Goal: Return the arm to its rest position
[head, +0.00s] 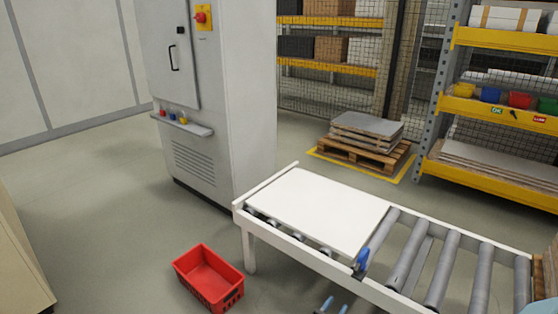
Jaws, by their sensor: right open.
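The tips of my right gripper (334,306) show at the bottom edge of the head view, in front of the roller conveyor (292,243). Its two blue-tipped fingers are apart with nothing visible between them. The rest of this gripper and its arm are cut off by the frame. My left gripper is not in view. A white flat panel (318,209) lies on the left end of the conveyor, apart from the gripper. A small blue part (361,262) stands at the conveyor's near rail by the panel's front right corner.
A red crate (209,277) sits on the floor left of the conveyor. A tall grey cabinet (215,105) stands behind it. A pallet with stacked sheets (366,133) and a storage rack (498,160) are at the back. Bare floor (105,200) lies at the left.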

